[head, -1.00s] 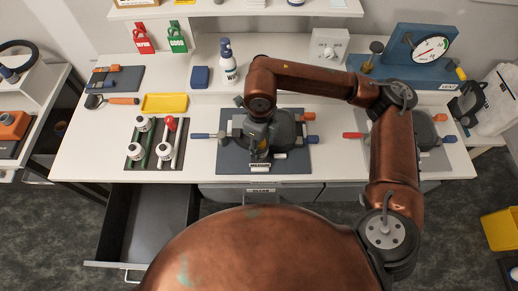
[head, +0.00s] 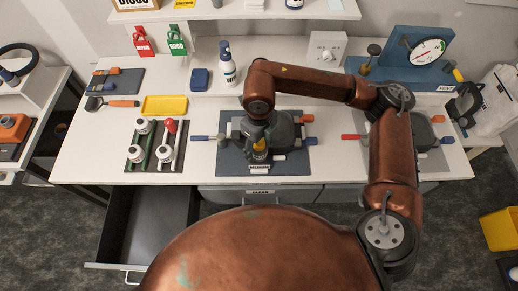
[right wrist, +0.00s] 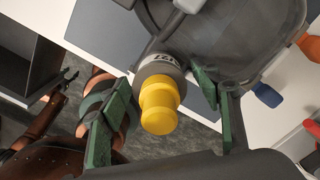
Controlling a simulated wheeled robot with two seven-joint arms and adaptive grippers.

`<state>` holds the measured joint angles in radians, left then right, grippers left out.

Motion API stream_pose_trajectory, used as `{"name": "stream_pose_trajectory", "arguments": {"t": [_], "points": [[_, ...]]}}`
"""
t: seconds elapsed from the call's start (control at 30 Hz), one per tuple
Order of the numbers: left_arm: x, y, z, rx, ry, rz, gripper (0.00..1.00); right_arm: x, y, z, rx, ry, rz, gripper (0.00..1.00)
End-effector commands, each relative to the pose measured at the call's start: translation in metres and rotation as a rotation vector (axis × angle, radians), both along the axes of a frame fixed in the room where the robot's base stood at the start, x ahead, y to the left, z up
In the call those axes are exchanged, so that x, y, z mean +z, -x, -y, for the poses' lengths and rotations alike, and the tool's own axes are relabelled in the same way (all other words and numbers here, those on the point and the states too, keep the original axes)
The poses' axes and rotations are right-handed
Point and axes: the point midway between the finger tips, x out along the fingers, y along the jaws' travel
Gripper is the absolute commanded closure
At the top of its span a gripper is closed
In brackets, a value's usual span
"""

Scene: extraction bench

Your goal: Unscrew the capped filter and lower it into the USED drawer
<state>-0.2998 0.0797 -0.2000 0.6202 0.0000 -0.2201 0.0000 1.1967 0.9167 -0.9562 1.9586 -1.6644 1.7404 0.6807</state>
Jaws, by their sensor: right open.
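My right gripper (head: 259,150) is over the front of the middle station in the head view. In the right wrist view its green-padded fingers (right wrist: 160,112) are apart, one on each side of the cap, with gaps. My left gripper (right wrist: 68,78) is small and dark at the left of the wrist view. An open, empty drawer (head: 150,225) is below the bench; its label is hidden.
A closed drawer front with a label (head: 264,192) is beside the open drawer. A rack with white-topped items (head: 155,148) and a yellow tray (head: 164,105) are left of the station. Blue-handled (head: 200,138) and red-handled (head: 352,136) parts flank it.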

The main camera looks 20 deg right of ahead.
Motion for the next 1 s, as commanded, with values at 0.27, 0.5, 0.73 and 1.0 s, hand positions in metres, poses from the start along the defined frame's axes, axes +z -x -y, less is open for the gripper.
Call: {"name": "stream_pose_trajectory", "arguments": {"t": [0.27,0.5,0.73,1.0], "points": [[0.017,-0.004,0.0,0.0,0.0,0.007,0.6,0.003,0.001,0.0,-0.408,-0.001,-0.001,0.42],[0.03,-0.007,0.0,0.0,0.0,0.012,0.6,0.003,0.001,-0.001,-0.766,-0.002,-0.001,0.42],[0.045,-0.01,0.0,0.0,0.0,0.017,0.6,0.003,0.001,0.0,-1.112,-0.001,0.0,0.42],[0.065,-0.013,0.0,0.0,0.0,0.022,0.6,0.003,0.001,-0.001,-1.521,0.0,-0.002,0.42]]}}
